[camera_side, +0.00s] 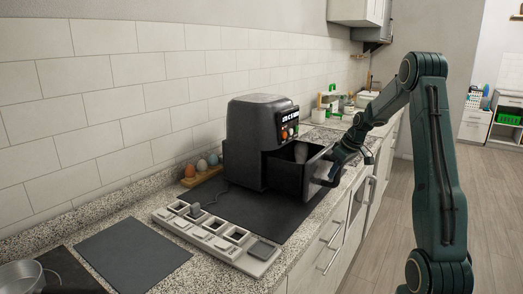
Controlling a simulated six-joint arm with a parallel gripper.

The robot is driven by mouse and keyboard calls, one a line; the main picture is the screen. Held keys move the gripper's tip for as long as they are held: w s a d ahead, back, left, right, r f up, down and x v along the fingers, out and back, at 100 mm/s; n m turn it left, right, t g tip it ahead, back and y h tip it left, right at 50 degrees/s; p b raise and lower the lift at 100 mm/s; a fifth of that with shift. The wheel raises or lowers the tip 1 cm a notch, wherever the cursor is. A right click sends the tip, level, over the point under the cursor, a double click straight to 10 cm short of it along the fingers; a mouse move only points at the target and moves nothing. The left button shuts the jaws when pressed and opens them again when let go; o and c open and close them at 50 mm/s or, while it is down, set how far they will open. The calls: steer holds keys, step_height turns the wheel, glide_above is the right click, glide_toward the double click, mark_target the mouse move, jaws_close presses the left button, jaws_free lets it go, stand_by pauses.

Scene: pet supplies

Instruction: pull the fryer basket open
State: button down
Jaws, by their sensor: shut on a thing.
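The black air fryer (250,130) stands on a dark mat (262,205) on the counter. Its basket (287,178) sticks out of the front toward the right, with its open top showing. A pale rounded thing (301,152) is visible inside the basket. My gripper (335,171) is at the front of the basket, shut on its handle. The handle itself is mostly hidden by the gripper, and the fingertips are small and hard to make out.
Several egg-like things sit on a wooden holder (203,176) by the wall. A dark slab (133,255) and a metal pot (22,276) are nearer. The floor (390,245) right of the counter is clear.

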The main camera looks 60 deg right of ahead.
steer(key=shift+s+d, duration=0.1)
steer(key=shift+s, duration=0.45)
steer(key=c, duration=1.2)
jaws_free()
steer(key=shift+c, duration=0.2)
steer(key=shift+r, duration=0.1)
steer(key=shift+s+r, duration=0.2)
steer(key=shift+r, duration=0.35)
step_height(320, 180, up, 8)
steer(key=shift+s+r, duration=0.25)
steer(key=shift+s, duration=0.05)
steer(key=shift+a, duration=0.25)
